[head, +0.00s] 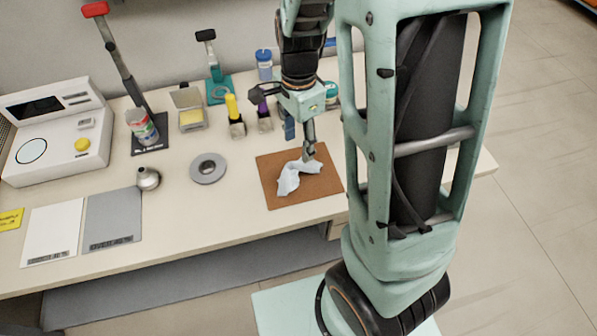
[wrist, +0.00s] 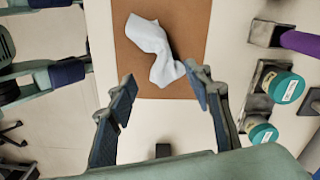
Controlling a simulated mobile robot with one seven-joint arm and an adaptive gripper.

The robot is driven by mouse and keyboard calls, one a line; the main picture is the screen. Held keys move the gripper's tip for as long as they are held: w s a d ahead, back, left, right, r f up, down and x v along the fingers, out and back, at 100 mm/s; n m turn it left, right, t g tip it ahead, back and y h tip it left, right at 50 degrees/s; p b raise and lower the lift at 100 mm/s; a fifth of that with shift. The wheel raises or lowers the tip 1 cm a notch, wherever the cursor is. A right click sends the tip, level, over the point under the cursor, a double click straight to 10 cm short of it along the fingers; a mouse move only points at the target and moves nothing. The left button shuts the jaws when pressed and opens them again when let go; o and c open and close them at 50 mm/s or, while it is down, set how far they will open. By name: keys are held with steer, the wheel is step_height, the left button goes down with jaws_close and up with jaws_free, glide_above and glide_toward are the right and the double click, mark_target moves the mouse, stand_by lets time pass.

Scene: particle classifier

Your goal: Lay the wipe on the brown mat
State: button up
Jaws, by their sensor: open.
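The wipe (head: 293,178) is a crumpled pale blue-white cloth lying on the brown mat (head: 312,191) on the table. In the wrist view the wipe (wrist: 152,48) lies within the brown mat (wrist: 190,22), twisted lengthwise. My gripper (head: 309,152) is above the mat's far side in the head view, close to the wipe. In the wrist view my gripper (wrist: 162,95) has its two fingers spread wide with nothing between them, and the wipe's end is near the right fingertip. Whether a finger touches the wipe I cannot tell.
A grey tape roll (head: 208,168) and a small metal flask (head: 148,178) stand left of the mat. Holders with a yellow-handled tool (head: 233,110) and a purple-handled tool (head: 264,112) stand behind it. White and grey plates (head: 112,220) lie at the front left. The table between is clear.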

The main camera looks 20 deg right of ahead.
step_height(320, 180, up, 8)
steer(key=shift+r, duration=0.15)
stand_by(0.5)
